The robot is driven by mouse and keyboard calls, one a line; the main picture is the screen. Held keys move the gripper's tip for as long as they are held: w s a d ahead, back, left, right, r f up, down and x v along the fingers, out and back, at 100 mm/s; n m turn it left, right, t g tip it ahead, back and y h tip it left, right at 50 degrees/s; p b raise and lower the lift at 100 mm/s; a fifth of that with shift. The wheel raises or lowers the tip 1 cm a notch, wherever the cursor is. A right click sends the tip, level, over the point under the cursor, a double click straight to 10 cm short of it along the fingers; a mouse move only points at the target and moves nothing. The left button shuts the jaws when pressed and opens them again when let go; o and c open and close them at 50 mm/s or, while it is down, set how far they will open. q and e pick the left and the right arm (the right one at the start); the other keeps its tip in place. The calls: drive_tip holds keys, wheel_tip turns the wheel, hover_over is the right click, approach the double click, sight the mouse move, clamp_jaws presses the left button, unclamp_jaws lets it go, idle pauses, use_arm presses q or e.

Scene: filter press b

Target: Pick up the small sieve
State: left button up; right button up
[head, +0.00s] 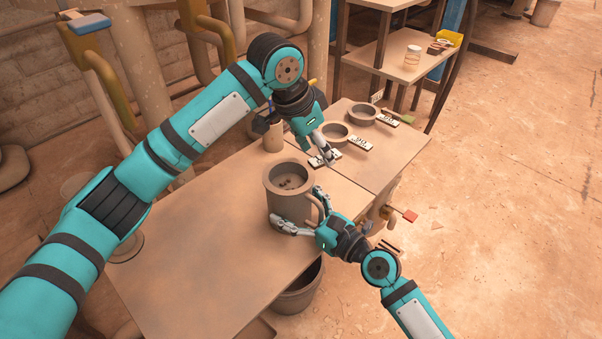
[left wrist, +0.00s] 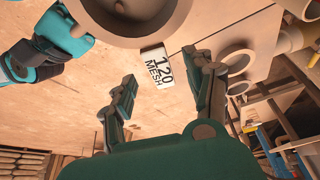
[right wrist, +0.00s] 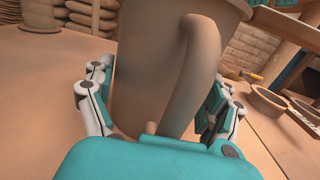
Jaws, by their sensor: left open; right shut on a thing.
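Two low round sieves stand on the far part of the table, a nearer one (head: 336,135) and a farther one (head: 363,114); I cannot tell which is the small one. They also show in the left wrist view (left wrist: 238,60). A white "120 MESH" tag (left wrist: 158,68) lies before my left gripper (left wrist: 166,76), with no sieve clearly beside it. My left gripper is open and empty above the table in the head view (head: 321,150). My right gripper (head: 298,210) is shut on a brown pitcher (head: 287,208), fingers on both sides of its handle (right wrist: 197,75).
Dark bits lie inside the pitcher. A small cup (head: 273,137) with a blue item stands behind it. White tags (head: 356,142) lie beside the sieves. A bucket (head: 298,290) stands below the table edge. The table's front left is clear. A shelf (head: 405,65) stands behind.

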sight(321, 158)
use_arm(q)
drive_tip(key=shift+x, duration=1.95)
drive_tip(key=shift+s+a, duration=0.15)
clamp_jaws()
